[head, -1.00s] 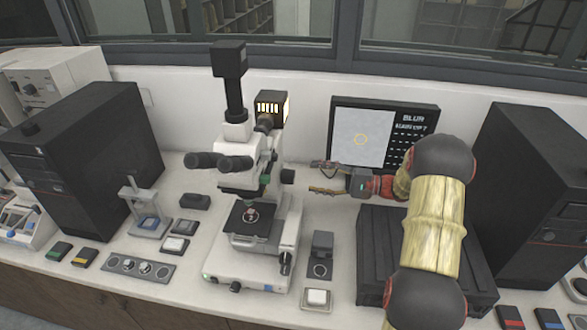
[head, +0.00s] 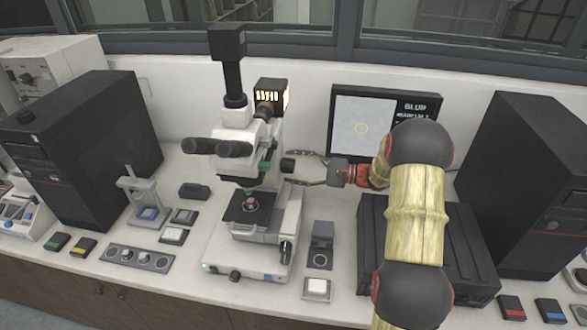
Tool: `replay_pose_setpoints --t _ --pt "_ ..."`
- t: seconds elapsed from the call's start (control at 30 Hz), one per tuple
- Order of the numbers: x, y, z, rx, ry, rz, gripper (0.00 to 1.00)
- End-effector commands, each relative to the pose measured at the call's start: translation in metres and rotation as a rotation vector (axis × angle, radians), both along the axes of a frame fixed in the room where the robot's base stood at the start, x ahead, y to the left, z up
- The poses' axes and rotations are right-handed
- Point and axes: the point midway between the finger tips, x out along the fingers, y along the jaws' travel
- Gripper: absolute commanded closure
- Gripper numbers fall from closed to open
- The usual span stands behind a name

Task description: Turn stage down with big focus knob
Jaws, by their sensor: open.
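The white microscope (head: 236,130) stands mid-bench with a black camera on top and a dark square stage (head: 246,207) below the objectives. Contact cannot be told at this size.
The monitor (head: 385,122) behind my arm shows a grey picture with a yellow ring and the word BLUR. A black box (head: 365,240) lies under my arm. A small dark block (head: 322,236) and a white button (head: 317,287) stand right of the microscope.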

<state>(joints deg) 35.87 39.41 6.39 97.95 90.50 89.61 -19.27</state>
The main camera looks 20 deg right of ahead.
Motion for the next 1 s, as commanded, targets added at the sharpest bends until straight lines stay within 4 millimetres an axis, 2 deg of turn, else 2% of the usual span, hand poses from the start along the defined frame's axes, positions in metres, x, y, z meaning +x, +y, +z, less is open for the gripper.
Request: replay_pose_setpoints --t 0.27,1.0 --pt "0.0013 0.0017 0.0004 0.000 0.000 0.000 0.44" --pt "0.0009 0.0015 0.0001 0.000 0.000 0.000 0.85"
